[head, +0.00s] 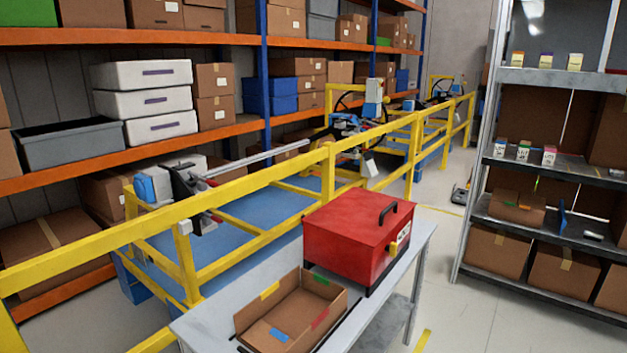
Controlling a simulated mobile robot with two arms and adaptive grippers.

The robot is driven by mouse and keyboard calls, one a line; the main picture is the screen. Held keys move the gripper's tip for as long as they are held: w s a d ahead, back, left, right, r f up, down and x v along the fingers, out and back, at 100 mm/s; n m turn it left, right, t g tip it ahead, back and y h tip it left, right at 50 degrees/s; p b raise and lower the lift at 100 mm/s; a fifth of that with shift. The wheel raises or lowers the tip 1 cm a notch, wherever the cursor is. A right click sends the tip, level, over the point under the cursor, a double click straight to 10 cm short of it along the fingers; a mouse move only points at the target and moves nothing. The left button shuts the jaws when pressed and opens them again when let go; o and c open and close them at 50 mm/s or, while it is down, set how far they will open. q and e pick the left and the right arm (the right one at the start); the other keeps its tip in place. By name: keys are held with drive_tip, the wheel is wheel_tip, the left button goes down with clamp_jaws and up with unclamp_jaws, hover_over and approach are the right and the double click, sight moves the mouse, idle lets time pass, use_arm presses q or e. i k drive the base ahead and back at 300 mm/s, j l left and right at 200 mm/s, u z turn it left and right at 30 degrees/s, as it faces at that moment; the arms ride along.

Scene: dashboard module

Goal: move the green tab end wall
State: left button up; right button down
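An open cardboard box (290,308) sits on the grey table at the bottom middle of the head view. The green tab (322,281) is at the top of its far, short end wall, close to the red case. A yellow tab (270,290) marks the left long wall, a red tab (320,318) the right long wall, and a blue tab (278,335) the near end. I see nothing inside the box. Neither of my grippers is in view.
A red case (357,237) with a black handle stands right behind the box on the table (205,322). Yellow rails (255,182) run along the left. A shelf rack (540,230) with cartons stands at right; floor between is mostly clear.

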sight(327, 289)
drive_tip(key=u, duration=0.8)
drive_tip(key=i+l+u, duration=0.2)
drive_tip(key=l+u, duration=0.2)
drive_tip(key=i+l+u, duration=0.1)
drive_tip(key=l+u, duration=1)
drive_tip(key=l, duration=1.75)
drive_tip(key=l+z, duration=0.25)
drive_tip(key=k+l+z, duration=0.1)
drive_tip(key=z, duration=0.15)
drive_tip(key=l, duration=0.1)
